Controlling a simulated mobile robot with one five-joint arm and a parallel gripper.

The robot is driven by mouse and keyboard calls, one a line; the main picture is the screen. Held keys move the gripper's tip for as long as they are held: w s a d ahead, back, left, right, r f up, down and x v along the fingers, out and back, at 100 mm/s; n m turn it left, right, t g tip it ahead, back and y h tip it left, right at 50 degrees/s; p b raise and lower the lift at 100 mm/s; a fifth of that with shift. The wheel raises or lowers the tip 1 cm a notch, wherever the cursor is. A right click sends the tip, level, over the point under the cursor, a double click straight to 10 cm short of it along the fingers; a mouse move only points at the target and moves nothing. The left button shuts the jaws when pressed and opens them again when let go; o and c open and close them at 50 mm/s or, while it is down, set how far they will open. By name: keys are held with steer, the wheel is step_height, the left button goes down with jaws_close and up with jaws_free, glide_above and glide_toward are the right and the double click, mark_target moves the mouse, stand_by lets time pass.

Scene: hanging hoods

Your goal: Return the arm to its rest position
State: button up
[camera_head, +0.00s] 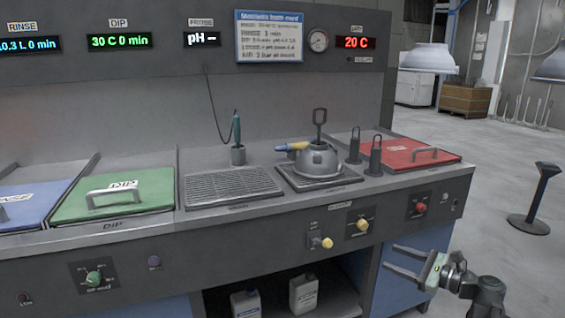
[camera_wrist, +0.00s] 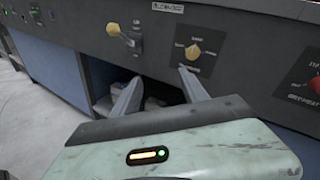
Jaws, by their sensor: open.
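My gripper (camera_head: 404,262) is at the lower right of the head view, in front of the counter's right part. Its two fingers are apart with nothing between them. In the wrist view my gripper (camera_wrist: 158,90) also shows open and empty, with the fingers pointing at the counter front. Behind them are the dark open shelf, a yellow lever knob (camera_wrist: 114,29) and a yellow dial (camera_wrist: 193,51). The fingers appear clear of the front panel, though the exact gap cannot be told. Part of my arm is outside the head view.
The counter holds a green DIP lid (camera_head: 115,195), a blue lid (camera_head: 28,207), a red lid (camera_head: 405,153), a drain grate (camera_head: 232,186) and a domed vessel (camera_head: 316,160). Containers (camera_head: 303,292) stand on the shelf below. A black post stand (camera_head: 535,200) is on the floor at right.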

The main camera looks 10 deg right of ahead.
steer(key=a+f+n+g, duration=0.3)
steer(key=a+f, duration=0.1)
steer(key=a, duration=0.5)
steer(key=w+a+f+n+g, duration=0.1)
steer(key=a+f+n+g, duration=0.2)
steer(key=a, duration=0.6)
steer(key=a+f+n+g, duration=0.3)
steer(key=a+f, duration=0.1)
steer(key=a, duration=0.5)
steer(key=s+a+f+n+g+h, duration=0.3)
steer(key=s+a+f+n+h, duration=0.3)
steer(key=f+n, duration=0.25)
steer(key=s+d+f+n+g+h, duration=0.1)
steer(key=s+d+f+n+h, duration=0.1)
steer(key=d+n+h, duration=0.45)
step_height(320, 180, up, 37)
steer(key=d+y+p, duration=0.1)
steer(key=d+p, duration=0.1)
steer(key=p, duration=3.5)
steer(key=shift+w+d+r, duration=0.15)
steer(key=shift+w, duration=0.05)
steer(key=shift+y, duration=0.25)
steer(key=shift+c, duration=0.3)
